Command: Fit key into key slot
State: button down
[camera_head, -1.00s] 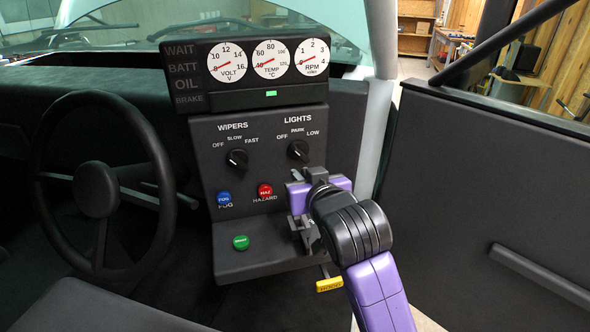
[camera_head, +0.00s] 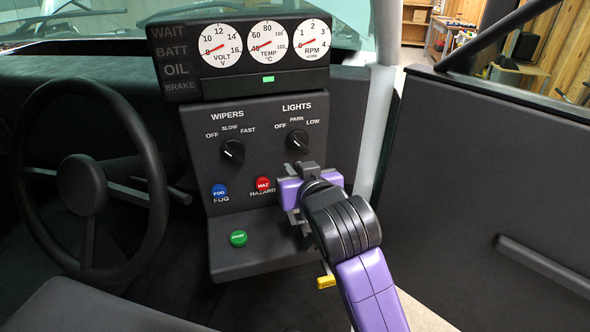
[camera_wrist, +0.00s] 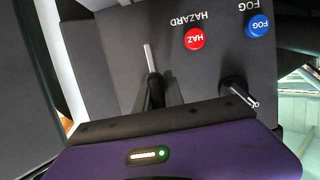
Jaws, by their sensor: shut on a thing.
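My gripper (camera_head: 310,192) is in front of the lower right of the dark control panel (camera_head: 215,130), right of the red HAZ button. I cannot make out the key slot in either view.
The red HAZ button (camera_head: 263,184), blue FOG button (camera_head: 219,191) and green button (camera_head: 238,239) are left of my gripper. The lights knob (camera_head: 297,141) is just above it. A yellow handle (camera_head: 326,282) hangs below. The open door (camera_head: 480,190) stands at right, the steering wheel (camera_head: 85,185) at left.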

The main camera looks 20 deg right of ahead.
jog(key=shift+f+b, duration=3.1)
jog(key=shift+f, duration=0.2)
jog(key=shift+f+b, duration=0.3)
jog(key=shift+f, duration=0.45)
jog(key=c, duration=1.4)
grip_release()
jog(key=shift+o, duration=0.2)
jog(key=shift+v, duration=3.9)
jog(key=shift+r, duration=0.15)
